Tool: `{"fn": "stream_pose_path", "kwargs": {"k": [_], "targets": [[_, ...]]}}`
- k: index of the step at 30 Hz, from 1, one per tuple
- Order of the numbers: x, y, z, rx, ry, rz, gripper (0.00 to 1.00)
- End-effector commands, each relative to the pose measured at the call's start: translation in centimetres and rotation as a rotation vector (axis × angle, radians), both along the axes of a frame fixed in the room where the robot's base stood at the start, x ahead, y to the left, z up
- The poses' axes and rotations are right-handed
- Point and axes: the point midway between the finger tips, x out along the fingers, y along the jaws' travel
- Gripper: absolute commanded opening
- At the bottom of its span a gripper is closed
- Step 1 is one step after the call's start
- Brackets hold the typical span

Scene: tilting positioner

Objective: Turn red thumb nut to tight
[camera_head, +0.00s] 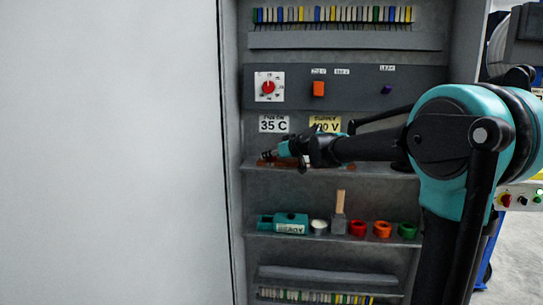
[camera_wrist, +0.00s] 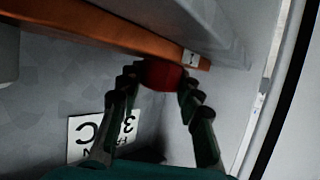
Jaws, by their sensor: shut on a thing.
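The red thumb nut (camera_wrist: 161,75) sits against an orange-brown bar in the wrist view. The two fingers of my gripper (camera_wrist: 159,84) are on either side of it, shut on it. In the head view my gripper (camera_head: 276,155) reaches left into the cabinet, just above the middle shelf. The nut itself is too small and too covered to make out there. Any mark showing how tight the nut is cannot be seen.
The orange-brown bar (camera_wrist: 110,37) runs beside the nut. A "35 C" label (camera_head: 274,124) is just above my gripper in the head view. A red dial (camera_head: 268,87) is higher up. The lower shelf (camera_head: 330,238) holds a teal box, cups and a wooden-handled tool.

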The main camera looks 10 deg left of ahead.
Motion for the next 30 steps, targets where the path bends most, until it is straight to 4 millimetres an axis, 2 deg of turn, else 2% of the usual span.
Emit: {"fn": "stream_pose_path", "kwargs": {"k": [30], "targets": [[-0.13, 0.32, 0.05, -0.002, -0.002, -0.45, 0.06]]}}
